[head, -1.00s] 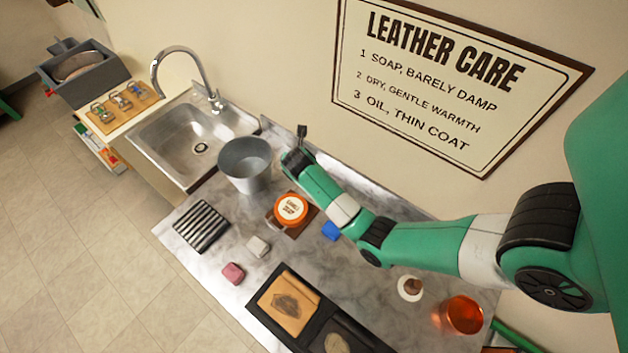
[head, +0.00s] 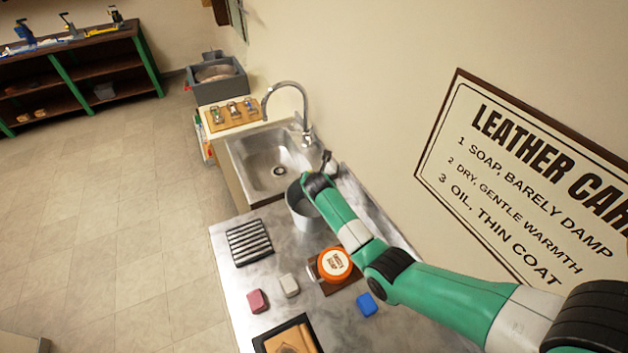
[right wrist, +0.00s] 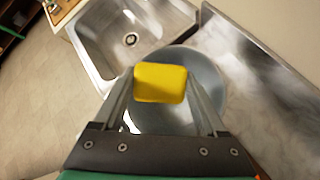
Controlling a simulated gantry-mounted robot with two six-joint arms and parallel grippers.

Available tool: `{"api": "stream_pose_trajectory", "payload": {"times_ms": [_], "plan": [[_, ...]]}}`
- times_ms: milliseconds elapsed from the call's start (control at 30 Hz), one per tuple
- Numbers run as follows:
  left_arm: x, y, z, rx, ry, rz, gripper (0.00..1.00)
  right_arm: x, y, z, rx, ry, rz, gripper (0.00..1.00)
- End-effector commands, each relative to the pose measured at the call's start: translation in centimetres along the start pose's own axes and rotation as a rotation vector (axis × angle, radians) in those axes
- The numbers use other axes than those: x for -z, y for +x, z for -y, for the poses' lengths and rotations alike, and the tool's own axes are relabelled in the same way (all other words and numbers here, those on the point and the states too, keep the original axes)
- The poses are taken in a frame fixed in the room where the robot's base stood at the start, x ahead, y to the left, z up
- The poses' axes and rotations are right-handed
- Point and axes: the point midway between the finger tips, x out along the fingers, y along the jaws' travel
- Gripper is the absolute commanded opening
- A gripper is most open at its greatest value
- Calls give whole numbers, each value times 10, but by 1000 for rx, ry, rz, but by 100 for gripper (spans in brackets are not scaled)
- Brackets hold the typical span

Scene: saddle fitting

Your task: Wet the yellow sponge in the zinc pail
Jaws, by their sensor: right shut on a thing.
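The yellow sponge (right wrist: 160,83) is held between the two fingers of my right gripper (right wrist: 160,92) in the right wrist view. It lies in line with the mouth of the zinc pail (right wrist: 212,85); I cannot tell how high it is relative to the rim. There, the right gripper's fingers and the sponge are hidden behind the wrist. My left gripper is not in view.
The steel sink (head: 262,160) with its curved tap (head: 287,88) adjoins the pail.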

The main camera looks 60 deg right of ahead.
Motion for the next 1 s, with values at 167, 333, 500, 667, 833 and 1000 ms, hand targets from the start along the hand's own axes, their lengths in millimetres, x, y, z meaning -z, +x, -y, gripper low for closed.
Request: {"api": "stream_pose_trajectory", "payload": {"times_ms": [167,333,500,667,833,1000], "plan": [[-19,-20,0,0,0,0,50,17,17,9,0,0,0,30],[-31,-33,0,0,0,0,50,28,29,15,1,-1,-1,30],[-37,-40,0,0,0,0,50,40,42,21,2,-1,-1,30],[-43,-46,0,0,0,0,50,48,50,25,1,-1,-1,30],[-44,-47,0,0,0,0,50,50,53,26,1,0,0,30],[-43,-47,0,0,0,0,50,50,52,26,1,0,0,30]]}}
